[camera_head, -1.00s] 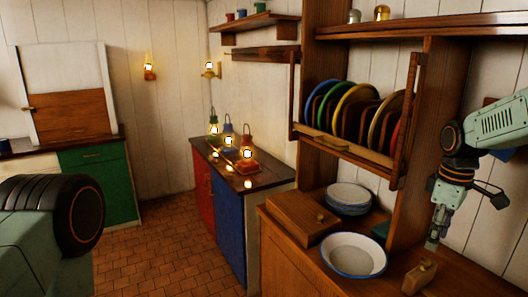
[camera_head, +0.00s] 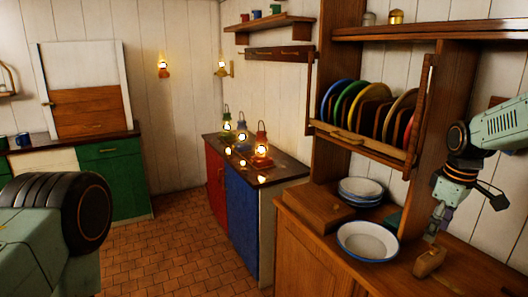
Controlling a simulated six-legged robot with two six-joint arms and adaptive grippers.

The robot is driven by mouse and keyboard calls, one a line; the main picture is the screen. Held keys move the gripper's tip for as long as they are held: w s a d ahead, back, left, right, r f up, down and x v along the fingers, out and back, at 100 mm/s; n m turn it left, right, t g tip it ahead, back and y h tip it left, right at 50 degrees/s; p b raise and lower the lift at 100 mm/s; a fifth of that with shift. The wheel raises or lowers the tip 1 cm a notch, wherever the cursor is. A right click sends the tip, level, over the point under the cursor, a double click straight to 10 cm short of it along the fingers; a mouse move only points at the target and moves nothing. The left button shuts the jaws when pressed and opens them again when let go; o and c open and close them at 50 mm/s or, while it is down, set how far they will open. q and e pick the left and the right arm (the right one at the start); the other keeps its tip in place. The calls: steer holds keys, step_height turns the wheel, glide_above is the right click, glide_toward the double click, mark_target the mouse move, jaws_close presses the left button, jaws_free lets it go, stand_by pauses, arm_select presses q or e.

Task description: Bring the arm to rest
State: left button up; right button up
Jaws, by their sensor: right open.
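My right gripper (camera_head: 436,229) hangs at the right side, pointing down above the wooden counter. It is open, with nothing seen between its fingers. A small wooden block-like object (camera_head: 429,262) lies on the counter just below it; the two appear apart. My right arm comes in from the right edge, in front of the white plank wall. A part of my own body with a dark ribbed round end fills the lower left. My left gripper is not in view.
The wooden counter (camera_head: 318,241) holds a white bowl with blue rim (camera_head: 367,242), stacked bowls (camera_head: 360,190) and a wooden box (camera_head: 318,207). A plate rack (camera_head: 358,145) stands above. Lit lanterns (camera_head: 262,150) stand on the cabinet behind. The tiled floor (camera_head: 178,245) is clear.

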steer(key=w+a+f+m+t+b, duration=0.2)
steer(key=a+f+m+t, duration=0.15)
steer(key=a+f, duration=0.45)
steer(key=s+a+f+m+y+b, duration=0.1)
steer(key=s+a+f, duration=0.1)
steer(key=s+f, duration=0.35)
steer(key=s+a+f+m+b, duration=0.2)
steer(key=f, duration=0.7)
arm_select(q)
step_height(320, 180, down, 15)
steer(key=b, duration=0.9)
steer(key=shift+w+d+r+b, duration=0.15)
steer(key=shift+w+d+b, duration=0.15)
steer(key=shift+b, duration=0.1)
arm_select(e)
steer(key=s+a+f+g, duration=0.1)
steer(key=s+f, duration=0.6)
steer(key=s, duration=0.4)
steer(key=s+a+f+g, duration=0.2)
steer(key=s+f, duration=0.5)
steer(key=s, duration=0.4)
steer(key=s+a+f+g, duration=0.2)
steer(key=s+f, duration=0.5)
steer(key=s, duration=0.5)
steer(key=shift+m+h, duration=0.35)
steer(key=shift+h, duration=0.05)
